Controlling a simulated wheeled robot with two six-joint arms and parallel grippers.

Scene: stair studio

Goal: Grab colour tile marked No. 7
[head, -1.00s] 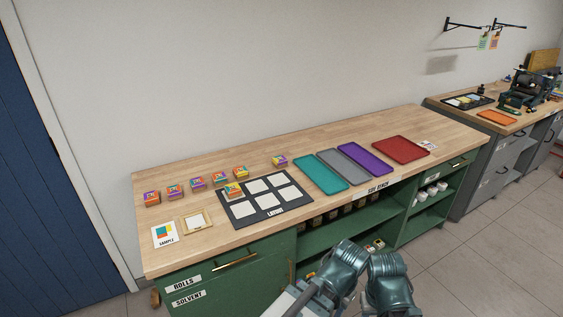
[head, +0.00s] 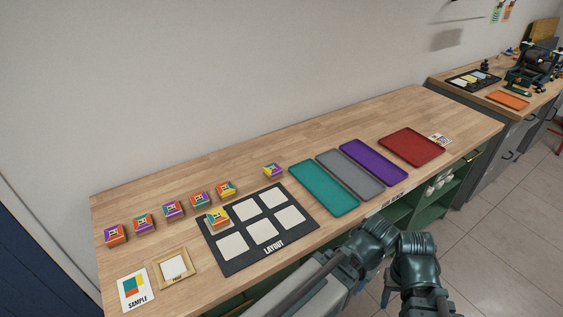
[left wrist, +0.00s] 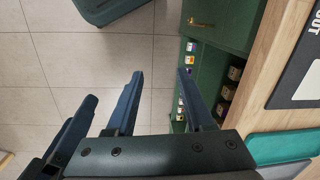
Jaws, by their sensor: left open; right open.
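Several small stacks of colour tiles stand in a row on the bench, from the far left stack (head: 115,235) to one apart on the right (head: 273,170). One more tile stack (head: 217,217) is on the top-left square of the black layout board (head: 268,263). Their numbers are too small to read, so I cannot tell which is No. 7. My right gripper (head: 415,275) is low at the front edge, apart from the tiles; its fingertips are not clear. My left gripper (left wrist: 160,74) is open and empty in the left wrist view, above the floor beside the green cabinet.
A sample card (head: 134,289) and a small wooden frame (head: 159,283) lie front left. Teal (head: 323,187), grey (head: 350,174), purple (head: 373,162) and red (head: 412,147) trays lie right of the board. The bench's back strip is clear.

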